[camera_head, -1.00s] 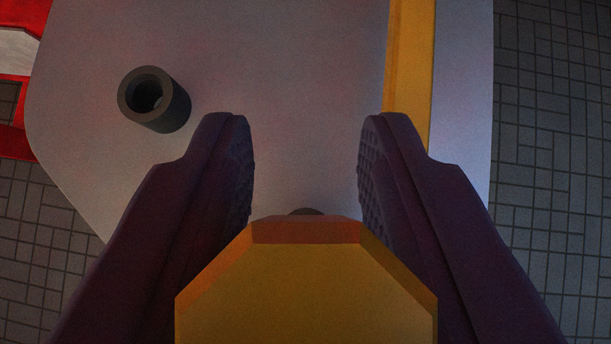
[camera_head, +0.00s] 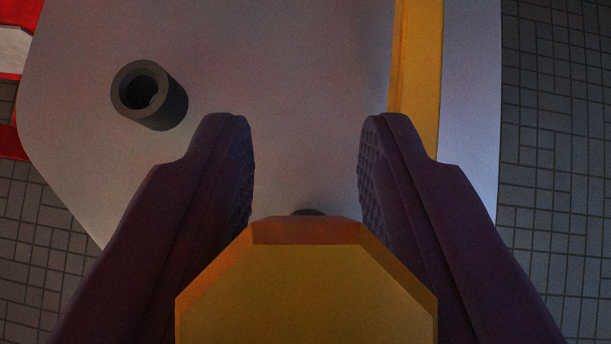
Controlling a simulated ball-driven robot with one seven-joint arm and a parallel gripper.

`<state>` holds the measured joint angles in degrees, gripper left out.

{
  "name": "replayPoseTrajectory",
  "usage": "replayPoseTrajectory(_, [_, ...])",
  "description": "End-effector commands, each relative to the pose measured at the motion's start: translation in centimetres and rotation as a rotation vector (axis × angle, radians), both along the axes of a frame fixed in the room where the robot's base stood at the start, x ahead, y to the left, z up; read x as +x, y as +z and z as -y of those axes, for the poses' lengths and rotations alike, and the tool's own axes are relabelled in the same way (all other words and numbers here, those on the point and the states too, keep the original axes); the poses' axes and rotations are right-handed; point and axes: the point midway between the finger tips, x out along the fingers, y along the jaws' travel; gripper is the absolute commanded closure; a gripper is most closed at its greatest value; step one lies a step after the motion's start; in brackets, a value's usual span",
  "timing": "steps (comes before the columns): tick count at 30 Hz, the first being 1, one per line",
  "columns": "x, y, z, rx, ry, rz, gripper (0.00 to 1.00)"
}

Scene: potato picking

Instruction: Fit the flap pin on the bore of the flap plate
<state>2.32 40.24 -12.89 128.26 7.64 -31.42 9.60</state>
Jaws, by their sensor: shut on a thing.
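My gripper (camera_head: 305,135) has dark purple fingers with studded inner pads. It is shut on a yellow block with bevelled corners, which I take to be the flap pin (camera_head: 306,285), at the bottom middle. The block hides most of what lies below it. The flap plate (camera_head: 270,60) is a pale grey flat surface below the gripper. A dark grey hollow tube (camera_head: 150,96) stands on it at the upper left, apart from the pin. A small dark rounded edge (camera_head: 308,212) shows just beyond the pin; I cannot tell whether it belongs to the pin or the plate.
A yellow strip (camera_head: 417,70) runs along the plate's right side, beyond the right finger. A red and white structure (camera_head: 14,45) is at the upper left edge. Dark paved floor (camera_head: 555,180) shows on the right and at the lower left.

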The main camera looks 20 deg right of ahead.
Motion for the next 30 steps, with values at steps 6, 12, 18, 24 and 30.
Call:
replayPoseTrajectory(6, [0.0, -0.7, 0.1, 0.0, -0.002, -0.001, 1.0])
replayPoseTrajectory(12, [-0.1, -0.7, 0.2, -0.001, -0.004, -0.003, 0.37])
replayPoseTrajectory(18, [-0.2, -0.7, 0.3, -0.002, -0.008, -0.003, 0.37])
replayPoseTrajectory(24, [-0.3, -0.7, 0.5, -0.002, -0.011, -0.004, 0.37])
replayPoseTrajectory(30, [-1.5, 0.9, -0.3, -0.002, -0.01, -0.005, 0.37])
